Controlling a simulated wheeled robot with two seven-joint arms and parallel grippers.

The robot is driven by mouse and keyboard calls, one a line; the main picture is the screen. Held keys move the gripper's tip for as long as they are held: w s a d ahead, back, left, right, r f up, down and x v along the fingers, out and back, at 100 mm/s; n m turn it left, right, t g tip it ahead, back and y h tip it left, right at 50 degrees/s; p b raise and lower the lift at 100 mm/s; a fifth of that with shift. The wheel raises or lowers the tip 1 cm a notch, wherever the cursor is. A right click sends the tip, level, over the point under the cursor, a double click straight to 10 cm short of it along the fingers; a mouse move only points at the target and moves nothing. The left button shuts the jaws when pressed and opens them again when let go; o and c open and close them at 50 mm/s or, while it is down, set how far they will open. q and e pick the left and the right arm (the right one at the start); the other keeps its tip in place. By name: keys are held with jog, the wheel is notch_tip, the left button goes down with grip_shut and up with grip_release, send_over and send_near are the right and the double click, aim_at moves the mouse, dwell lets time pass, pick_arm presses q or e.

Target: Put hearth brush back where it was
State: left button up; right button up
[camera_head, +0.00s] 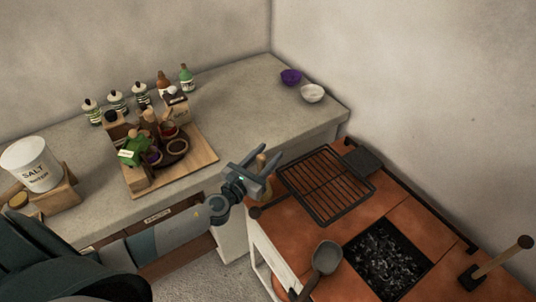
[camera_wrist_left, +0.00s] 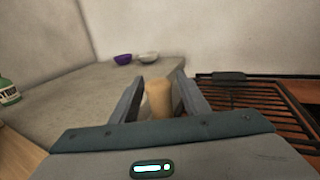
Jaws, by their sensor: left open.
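My left gripper (camera_head: 262,172) is open above the gap between the grey counter and the terracotta hearth. A pale wooden, rounded piece (camera_wrist_left: 160,100) stands between its fingers in the left wrist view, with gaps beside it, so it does not look gripped. Part of this piece shows behind the fingers in the head view; I cannot tell whether it belongs to the hearth brush. A tool with a wooden handle and a dark block-shaped head (camera_head: 471,278) is on the right of the hearth and looks like a brush. My right gripper is out of view.
A black grate (camera_head: 325,185) lies on the hearth (camera_head: 407,225), with a coal bed (camera_head: 388,260) and a dark ladle (camera_head: 326,258) nearer. Bottles, a wooden board (camera_head: 200,165) and a salt crock (camera_head: 32,165) crowd the counter's left; two bowls (camera_head: 312,93) sit at its far corner.

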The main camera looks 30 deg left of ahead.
aim_at(259, 165)
pick_arm(q)
jog(key=s, duration=0.2)
jog(key=s+b, duration=0.1)
jog(key=s, duration=0.2)
jog(key=s+a, duration=0.1)
jog(key=s, duration=0.1)
jog(key=shift+s+f+b, duration=0.2)
jog(key=shift+s+b, duration=0.15)
jog(key=shift+b, duration=0.05)
jog(key=s, duration=0.3)
jog(key=shift+s+a+r+b, duration=0.2)
jog(key=shift+s+a+b, duration=0.05)
jog(key=shift+s+b, duration=0.15)
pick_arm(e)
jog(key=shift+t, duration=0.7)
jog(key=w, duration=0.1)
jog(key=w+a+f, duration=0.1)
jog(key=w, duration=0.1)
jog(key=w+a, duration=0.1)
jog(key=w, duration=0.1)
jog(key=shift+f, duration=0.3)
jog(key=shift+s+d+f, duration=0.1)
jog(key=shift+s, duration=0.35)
